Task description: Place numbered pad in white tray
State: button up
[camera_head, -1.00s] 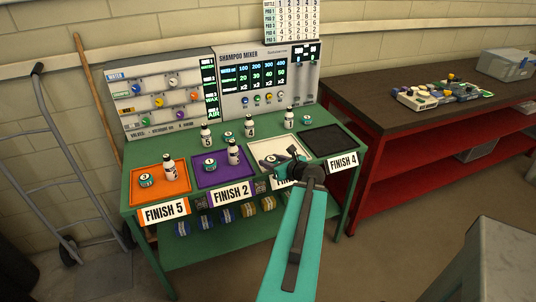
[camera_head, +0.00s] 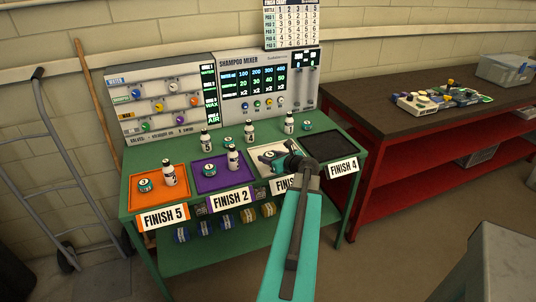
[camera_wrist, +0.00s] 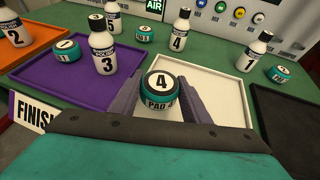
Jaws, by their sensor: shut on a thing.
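My gripper (camera_wrist: 164,105) is shut on the numbered pad, a teal and black puck marked 4 and "PAD 4" (camera_wrist: 160,90). The pad is level between the two fingers. The white tray (camera_wrist: 218,82) lies beneath and behind it in the wrist view, and the pad is over its near left part. I cannot tell whether the pad touches the tray floor. In the head view my gripper (camera_head: 277,158) is over the white tray (camera_head: 264,150), and my arm hides part of the tray and its sign.
The purple tray (camera_wrist: 72,84) to the left holds bottle 3 (camera_wrist: 103,50) and another pad (camera_wrist: 67,50). Bottle 4 (camera_wrist: 179,32), bottle 1 (camera_wrist: 254,52) and a pad (camera_wrist: 281,74) stand behind. The black tray (camera_wrist: 288,110) at right is empty.

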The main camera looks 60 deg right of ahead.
jog(key=shift+w+d+f+p, duration=0.15)
jog(key=shift+w+d+p, duration=0.2)
jog(key=shift+w+d, duration=0.75)
jog(key=shift+w+d+f+p, duration=0.1)
jog(key=shift+w+d+p, duration=0.2)
jog(key=shift+w+d, duration=0.75)
jog(key=shift+s+d, duration=0.25)
jog(key=shift+d, duration=0.05)
jog(key=shift+w+d+f, duration=0.15)
jog(key=shift+w+d, duration=0.1)
jog(key=shift+d, duration=0.1)
jog(key=shift+a+f+p, duration=0.1)
jog(key=shift+f+p, duration=0.5)
jog(key=shift+f, duration=1.1)
jog(key=shift+f, duration=0.15)
jog(key=o, duration=1)
jog(key=shift+r, duration=0.2)
jog(key=shift+b+v, duration=1.2)
jog(key=shift+v, duration=4.85)
